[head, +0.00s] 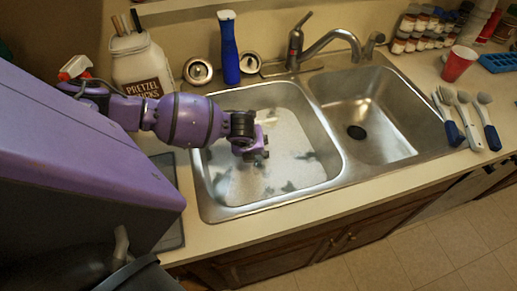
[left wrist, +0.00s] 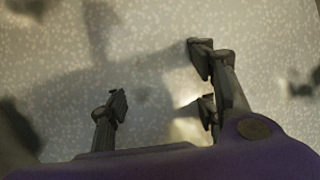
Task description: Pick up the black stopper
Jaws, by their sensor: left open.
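My left gripper (head: 256,146) hangs over the left basin (head: 333,176) of the sink. In the left wrist view the gripper (left wrist: 160,88) has its fingers spread, with nothing between them, above a pale speckled surface. I cannot make out a stopper for sure. A dark round spot (head: 356,131) sits at the bottom of the right basin (head: 395,92); I cannot tell whether it is a stopper or an open drain. Dark blurred patches lie on the pale surface in both views; I cannot tell whether they are shadows or objects. My right gripper is not in view.
Two round metal pieces with dark middles (head: 198,71) (head: 249,62) flank a blue bottle (head: 229,48) behind the sink. A pretzel jar (head: 140,65) stands left, the faucet (head: 325,42) behind. Utensils (head: 466,115) and a red cup (head: 458,64) are on the right counter.

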